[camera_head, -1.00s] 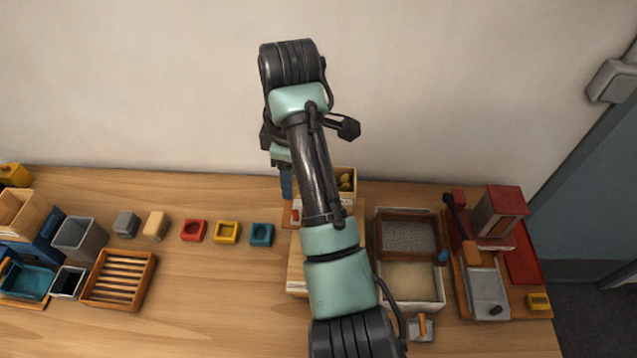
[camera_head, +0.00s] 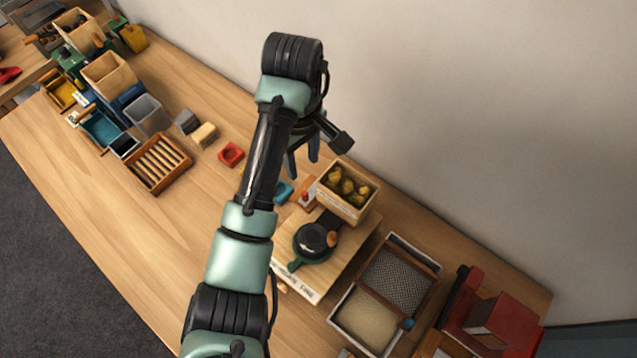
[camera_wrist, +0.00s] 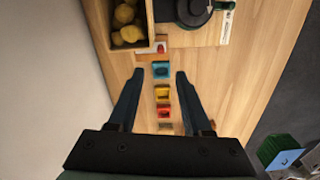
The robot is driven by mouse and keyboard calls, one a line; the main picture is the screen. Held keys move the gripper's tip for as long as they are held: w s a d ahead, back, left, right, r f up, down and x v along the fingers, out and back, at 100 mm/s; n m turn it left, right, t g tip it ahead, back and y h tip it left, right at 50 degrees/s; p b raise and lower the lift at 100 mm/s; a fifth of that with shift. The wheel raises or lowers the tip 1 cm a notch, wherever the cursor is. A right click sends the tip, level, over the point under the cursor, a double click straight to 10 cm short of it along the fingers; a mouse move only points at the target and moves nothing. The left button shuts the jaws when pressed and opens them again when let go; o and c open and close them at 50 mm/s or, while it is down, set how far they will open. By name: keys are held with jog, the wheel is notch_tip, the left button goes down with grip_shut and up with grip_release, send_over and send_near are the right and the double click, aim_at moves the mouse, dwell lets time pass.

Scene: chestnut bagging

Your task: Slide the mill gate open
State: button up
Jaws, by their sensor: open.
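My gripper (camera_head: 303,158) hangs from the wrist above the table's back edge, near the wall; it is open and empty. In the wrist view its two dark blue fingers (camera_wrist: 159,75) are wide apart, with small coloured blocks on the table seen between them. I cannot clearly make out the mill gate. Two hopper-topped machines that may be the mill stand at the far left: a blue one with a wooden hopper (camera_head: 108,75) and a green one with a wooden hopper (camera_head: 77,33). My gripper is well to the right of both.
A box of yellow-brown nuts (camera_head: 346,191) and a board with a round black device (camera_head: 316,240) lie right of the gripper. A slatted wooden tray (camera_head: 158,163), grey bin (camera_head: 147,115) and red block (camera_head: 231,154) lie left. Bare table shows at front left.

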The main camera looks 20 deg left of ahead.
jog(key=b, duration=0.7)
send_over(304, 193)
notch_tip(304, 193, down, 8)
jog(key=shift+r, duration=0.2)
jog(key=shift+f+p, duration=0.7)
jog(key=shift+f, duration=1.8)
jog(key=shift+c, duration=0.2)
grip_shut()
